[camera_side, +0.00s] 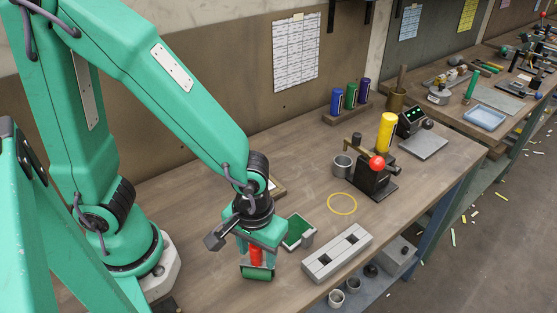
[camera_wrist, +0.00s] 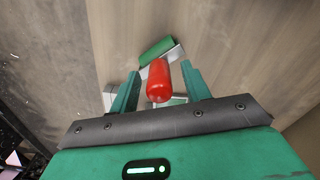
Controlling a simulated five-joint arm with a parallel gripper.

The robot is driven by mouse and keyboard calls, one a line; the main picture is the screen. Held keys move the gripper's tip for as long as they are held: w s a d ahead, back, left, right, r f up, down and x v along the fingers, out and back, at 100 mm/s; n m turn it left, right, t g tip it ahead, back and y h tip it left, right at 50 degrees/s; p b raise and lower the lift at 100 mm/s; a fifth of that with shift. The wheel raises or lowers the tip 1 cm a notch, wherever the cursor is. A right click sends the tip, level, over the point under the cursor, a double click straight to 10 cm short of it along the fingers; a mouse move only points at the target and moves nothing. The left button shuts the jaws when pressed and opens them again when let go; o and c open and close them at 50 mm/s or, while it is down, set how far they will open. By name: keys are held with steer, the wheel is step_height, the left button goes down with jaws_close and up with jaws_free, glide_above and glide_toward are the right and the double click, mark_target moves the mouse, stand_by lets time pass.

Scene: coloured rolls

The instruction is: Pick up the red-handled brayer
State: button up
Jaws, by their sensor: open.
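The red-handled brayer (camera_wrist: 158,82) has a red handle and a green roller. In the wrist view its handle lies between the two fingers of my gripper (camera_wrist: 160,88), with a gap showing on the right and little or none clear on the left. The fingers are open. In the side view the red handle (camera_side: 256,256) shows below my gripper (camera_side: 257,250), and the green roller (camera_side: 257,273) is at the table's front edge side. The upper part of the handle is hidden by my gripper in the side view.
A green-topped tray (camera_side: 297,232) is just right of my gripper. A grey block with square holes (camera_side: 337,253) and a yellow ring (camera_side: 342,203) lie further right. A black press with a red knob (camera_side: 375,178) stands behind them. Bare wood (camera_side: 200,215) is open left of my gripper.

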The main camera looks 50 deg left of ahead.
jaws_close()
steer(key=shift+r, duration=0.15)
steer(key=shift+r, duration=4.9)
steer(key=c, duration=0.8)
jaws_free()
steer(key=shift+c, duration=0.9)
